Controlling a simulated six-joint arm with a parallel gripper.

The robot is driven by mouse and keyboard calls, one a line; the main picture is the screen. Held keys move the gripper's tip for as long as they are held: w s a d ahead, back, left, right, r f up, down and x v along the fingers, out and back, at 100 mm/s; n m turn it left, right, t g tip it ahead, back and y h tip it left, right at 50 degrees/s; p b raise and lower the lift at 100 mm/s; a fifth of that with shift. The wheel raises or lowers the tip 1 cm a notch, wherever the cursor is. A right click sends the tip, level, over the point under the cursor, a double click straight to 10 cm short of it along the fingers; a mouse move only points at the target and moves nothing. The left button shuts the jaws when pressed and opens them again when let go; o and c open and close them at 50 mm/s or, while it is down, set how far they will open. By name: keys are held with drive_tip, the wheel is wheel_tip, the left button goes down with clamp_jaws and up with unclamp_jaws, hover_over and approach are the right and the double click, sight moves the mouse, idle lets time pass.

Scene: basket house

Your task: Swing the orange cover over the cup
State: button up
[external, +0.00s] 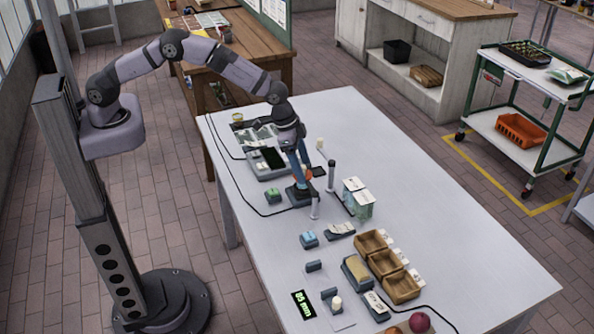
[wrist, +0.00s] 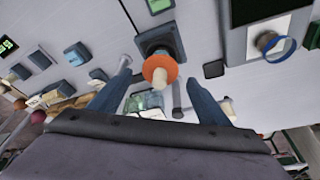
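The orange cover (wrist: 160,69) is a flat disc with a pale rounded knob on it. It sits by a dark square base (wrist: 160,38); a little of the cover (external: 308,174) shows beside my fingers in the external view. My gripper (wrist: 155,96) is open, with one blue-grey finger on each side of the cover and visible gaps to both. In the external view my gripper (external: 303,178) points down at this base (external: 298,194). A blue-rimmed round opening (wrist: 270,42), probably the cup, is to the right in the wrist view. I cannot identify it surely in the external view.
Pale-green cartons (external: 358,203) stand to the right. Wooden bins (external: 384,260) are nearer the front. Cables run along the left. The table's right side is clear.

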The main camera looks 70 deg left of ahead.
drive_tip(key=shift+r, duration=0.2)
idle(0.4)
drive_tip(key=shift+r+p, duration=2.25)
drive_tip(key=shift+r, duration=1.1)
drive_tip(key=s+a+f+g+y, duration=0.1)
drive_tip(key=s+a+f, duration=0.2)
drive_tip(key=s, duration=0.3)
drive_tip(key=s+a+f+g, duration=0.2)
drive_tip(key=s+a+f, duration=0.15)
drive_tip(key=s, duration=0.25)
drive_tip(key=s+a+f+g+y, duration=0.1)
drive_tip(key=s+a+f, duration=0.2)
drive_tip(key=s+a, duration=0.15)
drive_tip(key=s+a+r+n+g, duration=0.15)
drive_tip(key=s+a+r, duration=0.25)
drive_tip(key=s+a, duration=0.4)
drive_tip(key=s+a+r+n, duration=0.2)
drive_tip(key=s+a+r, duration=0.35)
drive_tip(key=s, duration=0.45)
drive_tip(key=w+a+r+n+t, duration=0.2)
drive_tip(key=w+a+r, duration=0.1)
drive_tip(key=a+r, duration=0.2)
drive_tip(key=shift+a, duration=0.15)
